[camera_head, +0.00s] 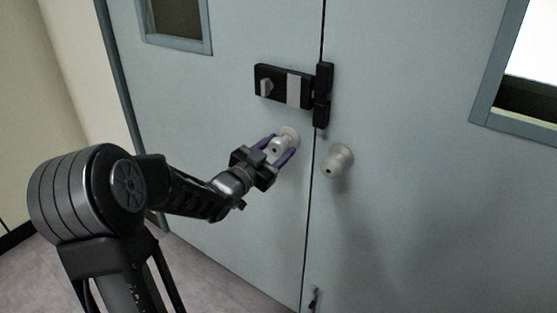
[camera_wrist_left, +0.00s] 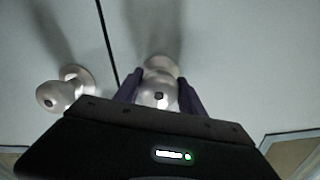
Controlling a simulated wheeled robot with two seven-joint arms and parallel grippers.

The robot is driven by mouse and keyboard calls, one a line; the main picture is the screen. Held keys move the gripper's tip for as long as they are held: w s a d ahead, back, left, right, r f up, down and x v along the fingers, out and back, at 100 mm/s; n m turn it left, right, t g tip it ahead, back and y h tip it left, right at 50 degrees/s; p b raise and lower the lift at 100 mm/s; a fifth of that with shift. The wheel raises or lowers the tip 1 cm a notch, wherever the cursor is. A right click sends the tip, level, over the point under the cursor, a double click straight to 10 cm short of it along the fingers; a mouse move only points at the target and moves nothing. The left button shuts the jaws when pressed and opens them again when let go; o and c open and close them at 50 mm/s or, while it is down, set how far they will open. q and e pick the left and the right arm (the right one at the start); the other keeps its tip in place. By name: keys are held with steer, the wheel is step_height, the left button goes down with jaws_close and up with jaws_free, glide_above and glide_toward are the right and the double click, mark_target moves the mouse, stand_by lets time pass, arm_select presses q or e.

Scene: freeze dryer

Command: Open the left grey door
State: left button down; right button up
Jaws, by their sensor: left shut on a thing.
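The left grey door (camera_head: 200,110) fills the middle of the head view, and its edge meets the right door (camera_head: 420,190) at a narrow dark seam. A round metal knob (camera_head: 289,133) sits on the left door near the seam, below the black lock. My left gripper (camera_head: 280,148) has its purple fingers on both sides of this knob and is shut on it. In the left wrist view the knob (camera_wrist_left: 158,90) shows between the two fingers, partly hidden by the gripper body. My right gripper is not in view.
A black lock box (camera_head: 272,86) bridges toward the seam above the knobs. The right door's knob (camera_head: 337,161) stands close beside my left gripper. A small dark bolt (camera_head: 314,298) is low at the seam. The floor (camera_head: 215,270) shows clear at lower left.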

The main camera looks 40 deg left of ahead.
arm_select(q)
steer(key=m+b, duration=0.2)
steer(key=shift+f+b, duration=0.2)
steer(key=shift+b, duration=0.1)
steer(key=shift+r+m+b, duration=0.2)
steer(key=shift+m+b, duration=0.5)
steer(key=shift+m, duration=0.1)
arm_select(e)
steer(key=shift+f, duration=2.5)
